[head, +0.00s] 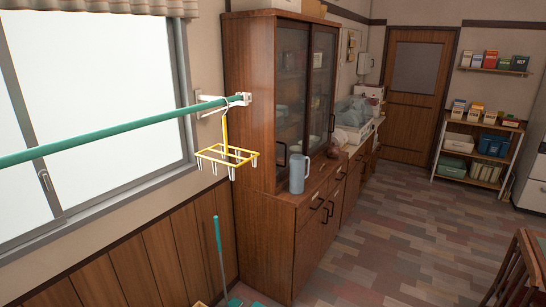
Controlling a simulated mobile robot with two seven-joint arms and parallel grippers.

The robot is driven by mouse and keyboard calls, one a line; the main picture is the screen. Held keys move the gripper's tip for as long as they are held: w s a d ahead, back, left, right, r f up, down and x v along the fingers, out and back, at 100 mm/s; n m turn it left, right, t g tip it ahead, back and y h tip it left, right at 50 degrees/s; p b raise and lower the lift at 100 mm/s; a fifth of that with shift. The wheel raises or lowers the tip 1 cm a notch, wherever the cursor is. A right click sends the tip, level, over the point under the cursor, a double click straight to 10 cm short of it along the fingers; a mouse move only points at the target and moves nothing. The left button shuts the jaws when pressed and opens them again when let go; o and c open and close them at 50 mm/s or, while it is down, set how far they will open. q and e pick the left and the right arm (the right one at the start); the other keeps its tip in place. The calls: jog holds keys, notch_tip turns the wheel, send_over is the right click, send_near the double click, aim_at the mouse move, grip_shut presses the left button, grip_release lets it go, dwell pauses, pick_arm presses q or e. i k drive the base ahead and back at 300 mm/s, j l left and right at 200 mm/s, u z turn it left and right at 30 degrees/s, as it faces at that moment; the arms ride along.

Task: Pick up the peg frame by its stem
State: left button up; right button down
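The peg frame (228,156) is a yellow rectangular frame with several whitish pegs hanging from its underside. Its yellow upright stem (225,130) rises from the middle, and a pale hook at the top meets the green pole (130,124) near the pole's right end. The frame hangs in the air, about level, in front of the wall between the window and the cabinet. Neither of my grippers shows in the head view.
A green-handled broom (219,245) stands below. The floor at right is mostly clear.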

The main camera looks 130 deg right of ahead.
aim_at(225, 135)
jog(key=z, duration=3.95)
jog(key=i+l, duration=0.75)
jog(key=i, duration=0.15)
